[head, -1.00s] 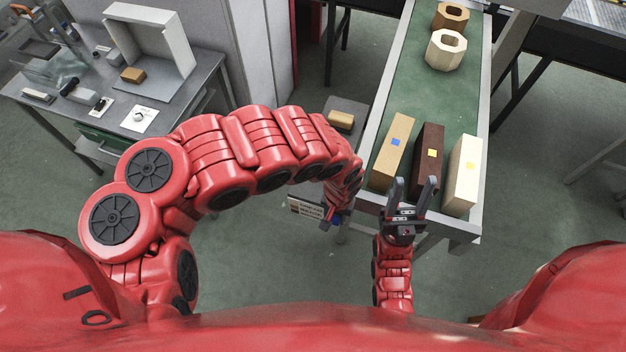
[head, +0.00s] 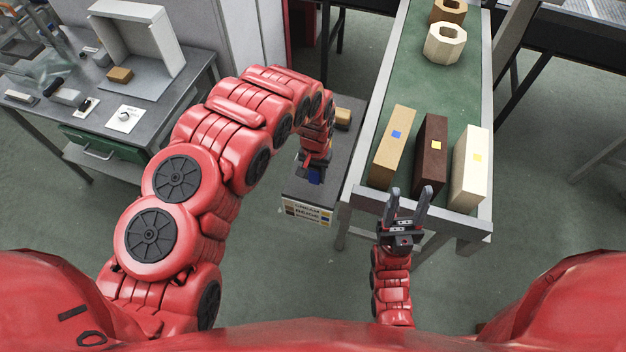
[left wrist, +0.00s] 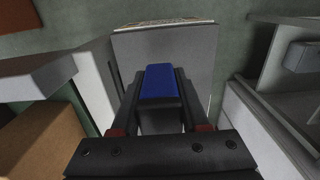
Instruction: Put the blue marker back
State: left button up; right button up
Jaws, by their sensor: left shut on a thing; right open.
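The blue marker (head: 316,176) is a small blue block in my left gripper (head: 315,172). The left wrist view shows the marker (left wrist: 159,80) clamped between the two dark fingers of that gripper (left wrist: 160,88). It is over the grey stand (head: 340,180), near the stand's labelled front end; I cannot tell whether it touches the surface. My left arm hides part of the stand. My right gripper (head: 409,195) is open and empty, fingers pointing up the picture, at the near end of the conveyor (head: 408,85).
Tan (head: 391,148), dark brown (head: 431,153) and cream (head: 470,168) bricks with coloured squares stand on the conveyor, two octagonal rings behind. A tan block (head: 343,118) lies on the stand's far part; a label (head: 307,213) is on its front. A cluttered metal table (head: 160,125) is left.

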aim_at(313, 177)
pick_arm(q)
jog(key=shift+w+a, duration=0.3)
jog(key=shift+w, duration=0.35)
jog(key=shift+f+p, duration=0.3)
jog(key=shift+p, duration=0.05)
jog(key=shift+f+p, duration=0.55)
jog(key=shift+f, duration=0.85)
jog(key=shift+f, duration=0.1)
jog(key=shift+f, duration=0.15)
jog(key=o, duration=1.1)
jog(key=shift+c, duration=0.2)
